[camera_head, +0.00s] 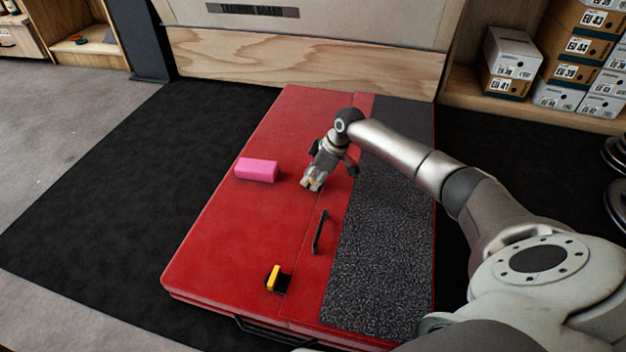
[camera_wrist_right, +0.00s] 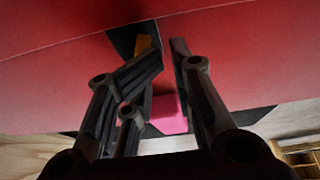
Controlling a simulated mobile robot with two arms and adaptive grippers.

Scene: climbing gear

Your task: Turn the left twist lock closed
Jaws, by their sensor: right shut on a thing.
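A red folding pad (camera_head: 225,230) lies flat on the dark floor mat. Two twist locks sit along its seam. The near one (camera_head: 274,278) has a yellow knob beside a black plate and stands free. The far one is mostly hidden under my right gripper (camera_head: 312,185); only a bit of yellow shows there. In the right wrist view, my right gripper (camera_wrist_right: 172,52) has its fingertips at the far lock's yellow knob (camera_wrist_right: 143,44) and black plate (camera_wrist_right: 122,38). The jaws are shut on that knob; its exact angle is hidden. My left gripper is not in view.
A pink block (camera_head: 256,170) lies on the pad left of my right gripper. A black handle (camera_head: 320,232) sits between the two locks. A dark grey textured strip (camera_head: 375,240) covers the pad's right side. Shoe boxes (camera_head: 512,55) are stacked at the back right.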

